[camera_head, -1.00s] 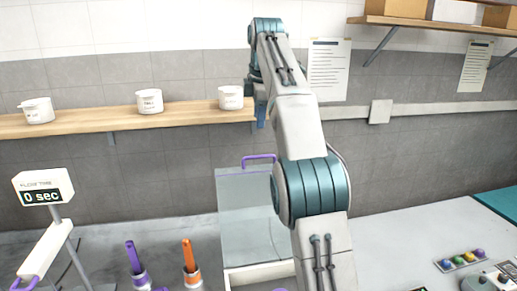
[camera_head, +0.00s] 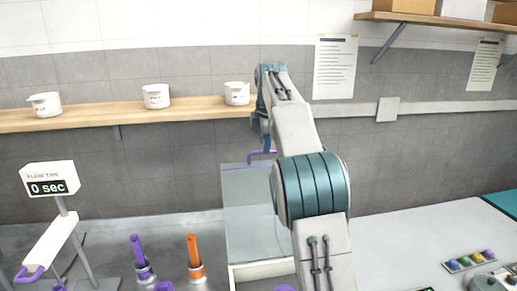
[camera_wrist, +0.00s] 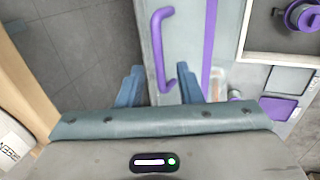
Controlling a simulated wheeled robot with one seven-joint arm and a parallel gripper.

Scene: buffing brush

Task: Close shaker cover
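The shaker cover (camera_head: 250,205) is a clear panel standing raised in the head view, with a purple handle (camera_head: 262,153) at its top edge. In the wrist view the handle (camera_wrist: 158,45) runs along the edge of the cover (camera_wrist: 190,30), which also bears a purple stripe. My gripper (camera_wrist: 160,76) is open, its two blue fingers apart. The handle's near end appears in the gap between them; I cannot tell whether either finger touches it. In the head view my arm hides part of the cover, and the fingers are not clearly visible.
A wooden shelf (camera_head: 75,117) with white cups runs along the wall at left, close to my gripper. A timer (camera_head: 48,182) reading 0 sec stands at left. Purple (camera_head: 139,255) and orange-handled tools (camera_head: 194,255) stand in front. Colored buttons (camera_head: 470,260) are at right.

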